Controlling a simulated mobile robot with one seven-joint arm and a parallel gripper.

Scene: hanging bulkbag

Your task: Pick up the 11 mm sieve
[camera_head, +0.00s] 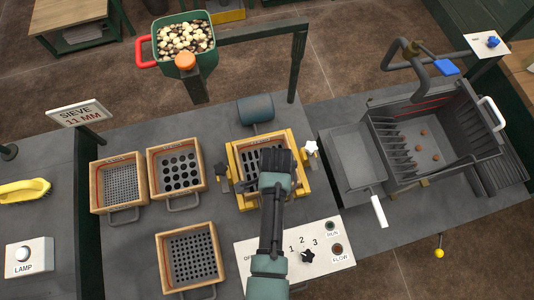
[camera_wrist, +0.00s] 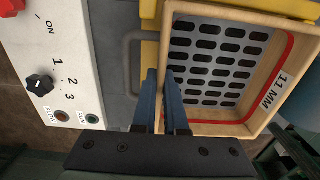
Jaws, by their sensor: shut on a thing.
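The 11 mm sieve is a wooden-framed box with a slotted grey plate (camera_head: 250,162), seated in a yellow frame (camera_head: 286,189). In the wrist view its wooden rim (camera_wrist: 297,52) carries a red band and the label "11 MM". My gripper (camera_head: 277,168) reaches over the near side of the sieve. In the wrist view its two blue fingers (camera_wrist: 161,72) are shut on the near wooden wall, one finger on each side. A grey wire handle (camera_wrist: 129,55) sticks out beside the fingers. My gripper hides part of the sieve in the head view.
Three other sieves stand to the left: fine mesh (camera_head: 119,186), large round holes (camera_head: 178,173) and smaller holes (camera_head: 191,257). A sign (camera_head: 80,114) reads "SIEVE 11 MM". A control panel (camera_head: 255,255) lies nearest me.

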